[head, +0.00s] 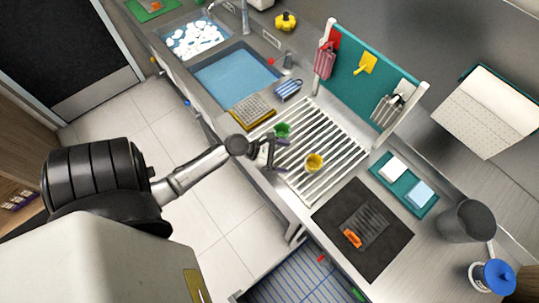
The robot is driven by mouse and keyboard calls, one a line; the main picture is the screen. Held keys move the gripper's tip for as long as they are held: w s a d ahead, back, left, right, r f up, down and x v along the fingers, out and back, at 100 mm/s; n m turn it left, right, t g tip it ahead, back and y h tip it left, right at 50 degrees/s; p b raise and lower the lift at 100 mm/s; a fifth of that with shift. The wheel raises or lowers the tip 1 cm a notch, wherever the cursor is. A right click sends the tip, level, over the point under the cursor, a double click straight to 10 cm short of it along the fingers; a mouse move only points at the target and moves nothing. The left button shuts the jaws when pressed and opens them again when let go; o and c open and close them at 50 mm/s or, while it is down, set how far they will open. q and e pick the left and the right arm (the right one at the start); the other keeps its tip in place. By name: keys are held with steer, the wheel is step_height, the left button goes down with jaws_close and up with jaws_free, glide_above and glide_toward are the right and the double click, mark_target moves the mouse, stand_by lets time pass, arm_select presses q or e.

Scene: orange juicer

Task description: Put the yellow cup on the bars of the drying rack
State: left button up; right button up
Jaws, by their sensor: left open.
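The yellow cup (314,163) is in the middle of the drying rack (333,135) and appears to rest on its metal bars. Its round top faces the camera; its exact contact with the bars is too small to make out. My left gripper (283,156) is open and empty over the rack's left part. Its fingers point toward the yellow cup, with a small gap between them and the cup. A green cup (282,130) is on the rack just behind my gripper, close to one finger. My right gripper is not in view.
A teal board (350,62) with hanging tools stands along the rack's back edge. A water-filled sink (235,80) and a yellow-edged sponge tray (253,111) lie to the left. A black mat (378,238) with an orange-handled tool and a teal tray (421,208) lie to the right.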

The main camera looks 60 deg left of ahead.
arm_select(q)
steer(key=s+d+m+g, duration=0.35)
steer(key=d+m, duration=0.25)
steer(key=m, duration=0.3)
steer(key=s+d+m+g, duration=0.3)
steer(key=s+d+m, duration=0.25)
steer(key=m, duration=0.35)
steer(key=s+d+r+m+g+y, duration=0.1)
steer(key=s+r+m+y, duration=0.3)
steer(key=m, duration=0.8)
steer(key=shift+s+d+g+y, duration=0.35)
steer(key=shift+s+y, duration=0.75)
steer(key=shift+s, duration=0.15)
steer(key=shift+c, duration=0.5)
